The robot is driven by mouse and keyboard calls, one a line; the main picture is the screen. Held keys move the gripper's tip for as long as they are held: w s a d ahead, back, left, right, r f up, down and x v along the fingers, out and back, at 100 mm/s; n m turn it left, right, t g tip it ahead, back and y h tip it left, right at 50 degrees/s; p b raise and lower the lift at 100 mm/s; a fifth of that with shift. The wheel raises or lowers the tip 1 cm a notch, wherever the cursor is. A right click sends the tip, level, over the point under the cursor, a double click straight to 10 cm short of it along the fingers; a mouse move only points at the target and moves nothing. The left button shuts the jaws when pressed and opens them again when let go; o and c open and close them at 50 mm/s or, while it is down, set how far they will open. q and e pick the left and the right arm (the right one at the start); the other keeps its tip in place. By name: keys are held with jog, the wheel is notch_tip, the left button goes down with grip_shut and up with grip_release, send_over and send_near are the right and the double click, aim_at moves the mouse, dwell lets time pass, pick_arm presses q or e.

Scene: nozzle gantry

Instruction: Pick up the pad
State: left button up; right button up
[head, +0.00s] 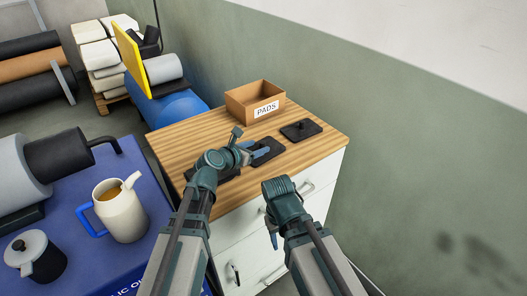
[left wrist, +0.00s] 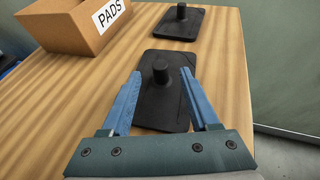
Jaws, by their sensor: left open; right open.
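A black pad (head: 268,158) with an upright knob lies on the wooden cabinet top. It also shows in the left wrist view (left wrist: 165,112). My left gripper (head: 262,153) is open over it, its blue fingers on either side of the knob in the left wrist view, with a gap on both sides. A second black pad (head: 302,131) lies beyond, also in the left wrist view (left wrist: 178,27). A third dark pad (head: 228,174) is partly hidden under my left arm. My right gripper (head: 272,238) is open and empty, in front of the cabinet's drawers.
An open cardboard box (head: 240,104) labelled PADS stands at the back of the wooden top (head: 172,142). A blue table at left holds a cream jug (head: 122,216) and a lidded pot (head: 38,258). A green wall is at right.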

aim_at(261, 145)
pick_arm(q)
jog(key=b+x, duration=0.1)
jog(key=x, duration=0.3)
jog(key=shift+r, duration=0.1)
jog(key=shift+c, duration=0.3)
grip_shut()
